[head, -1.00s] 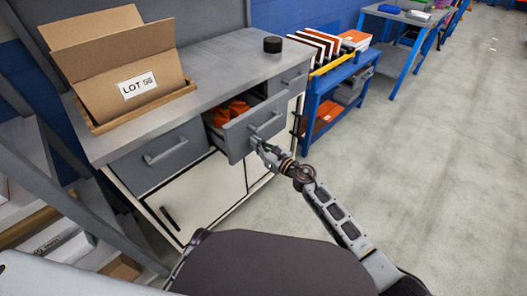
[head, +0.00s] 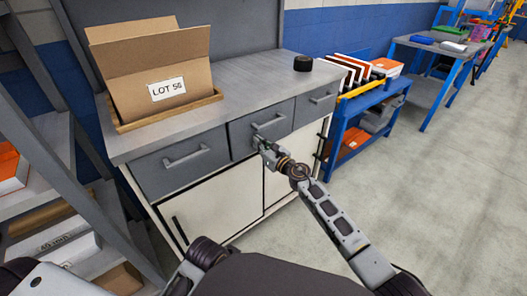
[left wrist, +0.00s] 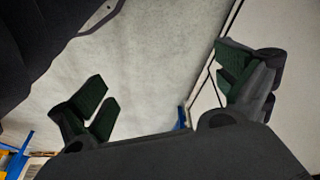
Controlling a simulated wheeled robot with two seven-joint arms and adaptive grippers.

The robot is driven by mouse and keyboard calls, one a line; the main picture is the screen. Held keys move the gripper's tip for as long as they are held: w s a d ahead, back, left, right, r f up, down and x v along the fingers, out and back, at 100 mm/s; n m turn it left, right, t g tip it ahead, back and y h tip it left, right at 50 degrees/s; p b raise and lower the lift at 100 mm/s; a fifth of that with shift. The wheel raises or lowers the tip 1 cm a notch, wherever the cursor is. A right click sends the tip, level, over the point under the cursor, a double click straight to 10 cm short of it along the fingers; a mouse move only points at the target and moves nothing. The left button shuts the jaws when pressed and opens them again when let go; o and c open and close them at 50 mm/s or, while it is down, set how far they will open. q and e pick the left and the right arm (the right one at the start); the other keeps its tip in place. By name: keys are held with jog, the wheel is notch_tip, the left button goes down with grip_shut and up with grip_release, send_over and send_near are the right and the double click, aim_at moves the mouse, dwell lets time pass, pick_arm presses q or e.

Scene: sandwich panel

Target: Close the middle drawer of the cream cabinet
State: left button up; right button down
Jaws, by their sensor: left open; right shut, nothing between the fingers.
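The cream cabinet (head: 220,203) has a grey top and a row of three grey drawers. The middle drawer (head: 243,140) looks flush, or nearly flush, with the drawers beside it, and its inside cannot be seen. My right gripper (head: 262,143) is shut and empty, at the middle drawer's front just below its handle (head: 268,121). Whether it touches the front is hard to tell. My left gripper is open and empty in the left wrist view (left wrist: 165,95), with grey floor between its fingers and a pale panel at the right.
A cardboard box (head: 165,85) marked LOT stands in a tray on the cabinet top, with a black round object (head: 303,63) farther right. A blue cart (head: 362,115) stands right of the cabinet. Grey shelving (head: 60,170) is at the left. Floor at the right is clear.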

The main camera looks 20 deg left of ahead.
pick_arm(q)
jog(key=shift+s+d+r, duration=0.1)
jog(key=shift+d+r, duration=0.1)
jog(key=shift+r, duration=0.35)
pick_arm(e)
jog(key=shift+w+a+r, duration=0.2)
jog(key=shift+w+a, duration=0.05)
jog(key=shift+a, duration=0.05)
jog(key=shift+r, duration=0.1)
pick_arm(q)
jog(key=shift+s+a+f, duration=0.1)
jog(key=shift+s, duration=0.05)
pick_arm(e)
jog(key=shift+d, duration=0.1)
